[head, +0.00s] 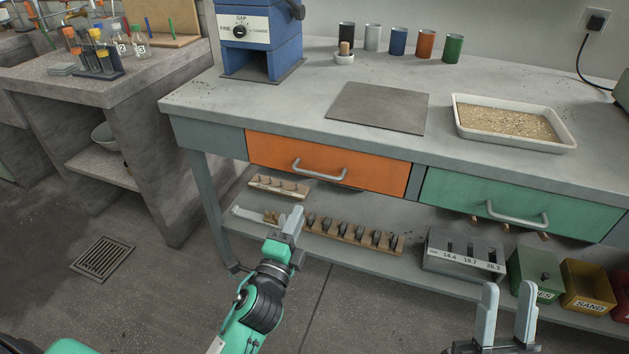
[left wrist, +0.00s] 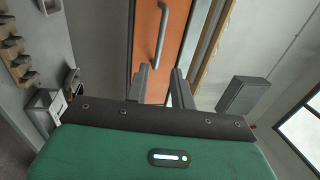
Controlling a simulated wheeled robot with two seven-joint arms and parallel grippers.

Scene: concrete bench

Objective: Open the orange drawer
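The orange drawer (head: 270,150) is shut under the bench top, with a grey bar handle (head: 320,173) across its front. In the left wrist view the orange front (left wrist: 147,22) and the handle (left wrist: 161,34) show ahead of the fingers. My left gripper (head: 292,224) is below and a little left of the handle, apart from it. Its two fingers are spread with nothing between them, as the left wrist view shows (left wrist: 161,86). My right gripper (head: 507,305) is open and empty, low at the right, below the green drawer.
A green drawer (head: 460,196) with its own handle is right of the orange one. The lower shelf holds a wooden rack (head: 352,234), a slotted grey block (head: 463,252) and coloured bins (head: 587,286). A tray of grain (head: 512,122) and a blue machine (head: 262,50) stand on the bench.

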